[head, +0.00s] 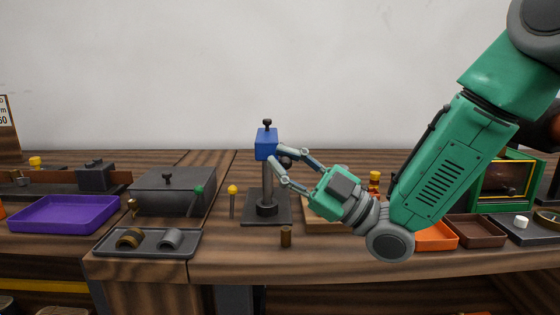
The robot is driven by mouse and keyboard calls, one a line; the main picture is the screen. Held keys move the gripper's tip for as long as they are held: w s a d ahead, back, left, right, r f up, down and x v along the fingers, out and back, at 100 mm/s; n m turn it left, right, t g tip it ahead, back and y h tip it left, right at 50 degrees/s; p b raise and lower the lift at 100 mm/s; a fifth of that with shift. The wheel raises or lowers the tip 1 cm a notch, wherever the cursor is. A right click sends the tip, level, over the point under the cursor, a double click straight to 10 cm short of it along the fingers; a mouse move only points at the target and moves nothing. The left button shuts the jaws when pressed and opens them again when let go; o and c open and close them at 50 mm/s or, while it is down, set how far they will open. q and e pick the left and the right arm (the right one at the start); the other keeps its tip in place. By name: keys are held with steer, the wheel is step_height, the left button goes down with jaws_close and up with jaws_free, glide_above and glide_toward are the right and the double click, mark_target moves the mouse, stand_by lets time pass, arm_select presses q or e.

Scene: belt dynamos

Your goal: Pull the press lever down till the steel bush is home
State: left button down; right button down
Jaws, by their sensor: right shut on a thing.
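The press has a blue head (266,143) with a black knob on top, a grey column and a dark square base (252,220). My right gripper (276,153) reaches in from the right and is shut at the right side of the blue head. It appears to hold the press lever, which is mostly hidden by the fingers. A dark round part (287,162) shows between the fingers. A dark round piece (267,209) sits at the column's foot; I cannot tell whether the steel bush is there. A grey ring-like part (171,239) lies in the front tray. My left gripper is out of view.
The grey tray (140,252) also holds a brass-coloured part (130,238). A small brown cylinder (286,236) stands before the press. A dark lidded box (172,190), a yellow-topped pin (232,200) and a purple tray (64,214) are left. Orange (437,236) and brown (476,230) trays are right.

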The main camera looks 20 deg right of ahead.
step_height(320, 180, down, 2)
steer(key=shift+s+a, duration=0.1)
steer(key=shift+s, duration=0.05)
steer(key=c, duration=1.4)
jaws_free()
steer(key=shift+s+r, duration=0.1)
steer(key=shift+s, duration=0.05)
steer(key=shift+o, duration=0.2)
steer(key=shift+d+m+h, duration=0.2)
steer(key=shift+m+h, duration=0.1)
steer(key=shift+d, duration=0.1)
steer(key=shift+d, duration=0.1)
steer(key=v, duration=0.7)
steer(key=shift+d, duration=0.15)
